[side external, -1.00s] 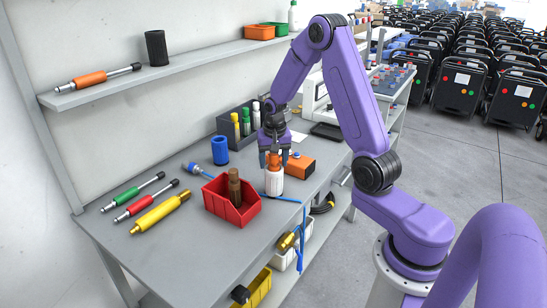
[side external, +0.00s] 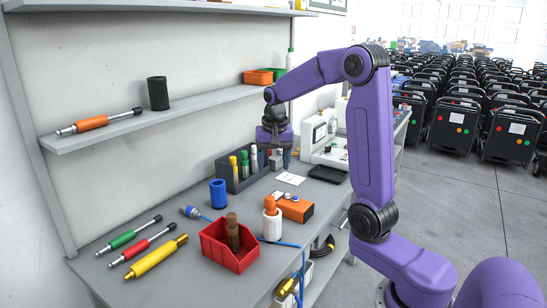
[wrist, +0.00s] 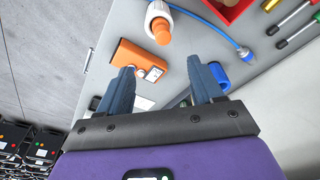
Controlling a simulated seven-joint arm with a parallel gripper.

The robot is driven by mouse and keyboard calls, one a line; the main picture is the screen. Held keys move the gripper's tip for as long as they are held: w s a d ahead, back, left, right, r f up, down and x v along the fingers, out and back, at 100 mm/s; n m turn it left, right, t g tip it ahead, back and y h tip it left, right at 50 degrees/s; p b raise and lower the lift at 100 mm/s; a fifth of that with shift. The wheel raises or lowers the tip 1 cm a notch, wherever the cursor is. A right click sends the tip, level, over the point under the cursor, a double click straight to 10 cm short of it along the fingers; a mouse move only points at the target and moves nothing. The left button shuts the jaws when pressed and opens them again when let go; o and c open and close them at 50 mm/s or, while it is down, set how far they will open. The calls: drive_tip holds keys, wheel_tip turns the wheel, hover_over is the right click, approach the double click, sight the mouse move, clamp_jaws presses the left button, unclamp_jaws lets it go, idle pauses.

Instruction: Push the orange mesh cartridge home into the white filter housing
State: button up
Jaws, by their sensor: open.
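The white filter housing (side external: 272,228) stands upright on the grey bench beside the red bin. The orange mesh cartridge (side external: 270,204) is in its top, with an orange part standing clear above the white rim. In the wrist view the orange cartridge (wrist: 161,31) and the white housing (wrist: 153,12) are at the top middle, beyond my fingertips. My gripper (side external: 277,160) is raised above the back of the bench, apart from both. In the wrist view my gripper (wrist: 161,72) has its two blue fingers spread with nothing held between them.
A red bin (side external: 222,250) holding brown cylinders stands left of the housing, and an orange box (side external: 295,208) right of it. A blue cylinder (side external: 218,194) and a dark rack (side external: 236,182) of bottles stand behind. A blue cable (side external: 280,243) lies by the housing's base.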

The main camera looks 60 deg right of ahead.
drive_tip(key=shift+a+r, duration=0.1)
drive_tip(key=shift+r, duration=0.75)
drive_tip(key=shift+c, duration=0.3)
drive_tip(key=shift+f+n, duration=0.1)
drive_tip(key=shift+n, duration=0.2)
drive_tip(key=c, duration=1)
drive_tip(key=shift+f+n, duration=0.1)
drive_tip(key=shift+n, duration=0.5)
clamp_jaws()
drive_tip(key=n+g+y, duration=0.1)
drive_tip(key=n, duration=2.4)
hover_over(270, 197)
wheel_tip(270, 197, down, 5)
drive_tip(key=shift+f, duration=1.85)
drive_tip(key=shift+f, duration=0.1)
